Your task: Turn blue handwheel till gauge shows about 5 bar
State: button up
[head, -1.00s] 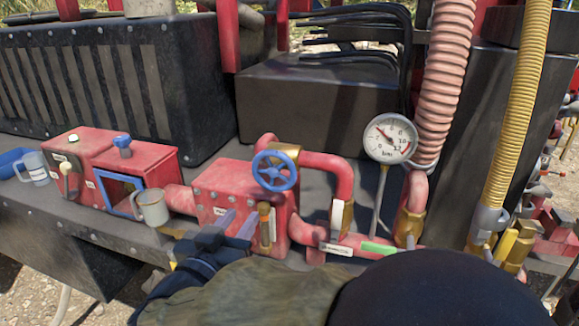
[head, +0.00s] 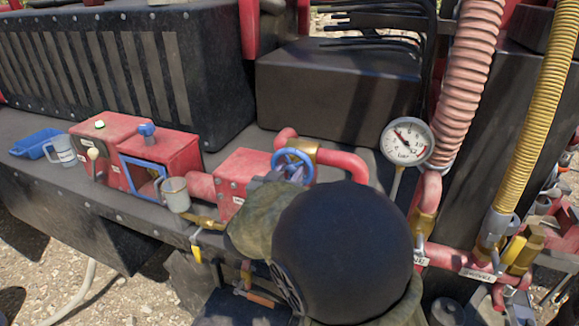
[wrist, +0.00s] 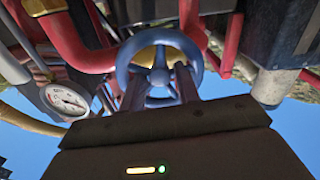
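The blue handwheel (head: 293,163) stands on the red pump block (head: 243,170), partly hidden by my arm in the head view. In the wrist view the handwheel (wrist: 158,62) faces me, with its hub and spokes clear. My gripper (wrist: 160,88) is at the wheel, its two fingers apart on either side of the hub and overlapping the lower part of the wheel. Whether they touch it I cannot tell. The round white gauge (head: 407,142) is right of the wheel; its needle points to the upper left. The numbers are too small to read surely. The gauge (wrist: 67,99) also shows at the wrist view's left.
A grey mug (head: 174,194) stands close left of the pump block, by a red box with a blue-framed opening (head: 160,160). A red pipe (head: 345,161) runs beside the wheel. A ribbed pink hose (head: 470,80) and yellow hose (head: 540,90) rise at right.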

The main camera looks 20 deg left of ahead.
jog(key=shift+w, duration=0.15)
grip_shut()
jog(key=shift+f+m+b, duration=0.15)
jog(key=shift+m+b, duration=0.25)
jog(key=shift+b, duration=0.35)
jog(key=m+b, duration=0.1)
jog(key=b, duration=0.1)
jog(key=shift+f+m+b, duration=0.1)
jog(key=shift+m+b, duration=0.2)
jog(key=shift+m, duration=0.1)
jog(key=shift+m+b, duration=0.9)
jog(key=shift+b, duration=0.35)
jog(key=shift+m+b, duration=0.65)
jog(key=shift+m, duration=0.05)
jog(key=shift+r, duration=0.25)
